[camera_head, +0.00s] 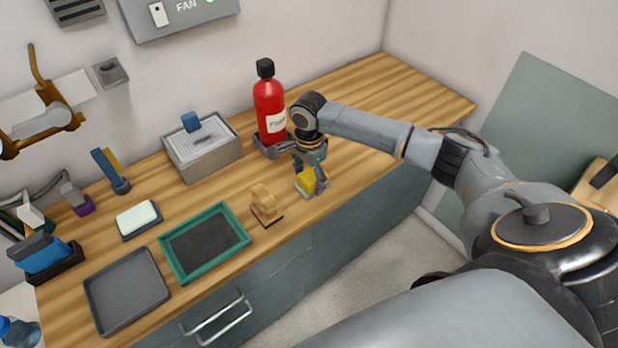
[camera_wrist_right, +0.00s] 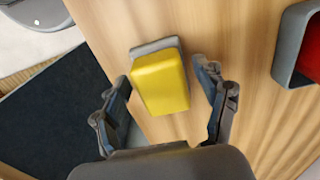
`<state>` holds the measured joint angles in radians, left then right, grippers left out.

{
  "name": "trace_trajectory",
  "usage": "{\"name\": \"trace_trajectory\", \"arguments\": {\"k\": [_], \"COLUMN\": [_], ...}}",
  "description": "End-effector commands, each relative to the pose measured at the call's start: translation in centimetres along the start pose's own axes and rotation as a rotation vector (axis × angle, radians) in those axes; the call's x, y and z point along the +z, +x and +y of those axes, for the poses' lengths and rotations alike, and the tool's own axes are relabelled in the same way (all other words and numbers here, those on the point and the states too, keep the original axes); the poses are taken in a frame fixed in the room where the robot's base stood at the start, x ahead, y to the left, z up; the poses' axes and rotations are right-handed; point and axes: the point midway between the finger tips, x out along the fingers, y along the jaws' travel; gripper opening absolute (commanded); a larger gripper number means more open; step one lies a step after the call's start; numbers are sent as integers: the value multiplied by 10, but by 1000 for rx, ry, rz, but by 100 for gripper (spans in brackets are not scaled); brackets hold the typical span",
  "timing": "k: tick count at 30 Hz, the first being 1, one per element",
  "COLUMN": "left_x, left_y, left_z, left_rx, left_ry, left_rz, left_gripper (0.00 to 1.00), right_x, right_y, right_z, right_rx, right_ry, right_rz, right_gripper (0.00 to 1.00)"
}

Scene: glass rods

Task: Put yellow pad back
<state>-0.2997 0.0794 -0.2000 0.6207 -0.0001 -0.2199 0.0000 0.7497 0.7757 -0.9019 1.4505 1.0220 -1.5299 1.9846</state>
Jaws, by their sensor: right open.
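The yellow pad (camera_head: 306,181) is at the front edge of the wooden counter, partly hidden by my right gripper (camera_head: 311,187). In the right wrist view the yellow pad (camera_wrist_right: 160,83) sits on a small grey base (camera_wrist_right: 157,46), which shows past its far end. The fingers of the right gripper (camera_wrist_right: 165,88) stand open, one on each side of the pad, with visible gaps. My left gripper is not in view.
A red bottle (camera_head: 269,105) stands in a grey holder just behind my right gripper. Left of it are a wooden stamp-like block (camera_head: 264,203), a green-rimmed tray (camera_head: 163,257), a grey box (camera_head: 212,163) and a white pad (camera_head: 137,217). The counter's right end is clear.

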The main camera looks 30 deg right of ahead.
Motion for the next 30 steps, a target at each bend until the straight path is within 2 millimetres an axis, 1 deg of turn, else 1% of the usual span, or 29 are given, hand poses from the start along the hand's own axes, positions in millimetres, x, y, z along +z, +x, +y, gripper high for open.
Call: {"name": "trace_trajectory", "arguments": {"k": [5,12,15,18,21,30], "left_x": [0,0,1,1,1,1], "left_y": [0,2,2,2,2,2], "left_z": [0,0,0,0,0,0], "left_rx": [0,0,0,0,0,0], "left_ry": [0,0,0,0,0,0], "left_rz": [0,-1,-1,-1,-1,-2], "left_gripper": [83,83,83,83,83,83], "right_x": [0,0,0,0,0,0], "right_y": [-31,-83,-99,-110,-116,-118], "right_z": [-1,-1,-1,-1,-1,0], "right_rx": [-6,-4,-3,-2,-1,0], "right_ry": [-2,0,-1,0,0,0], "right_rz": [0,-1,-1,-1,0,0], "right_gripper": [73,73,73,73,73,73]}}
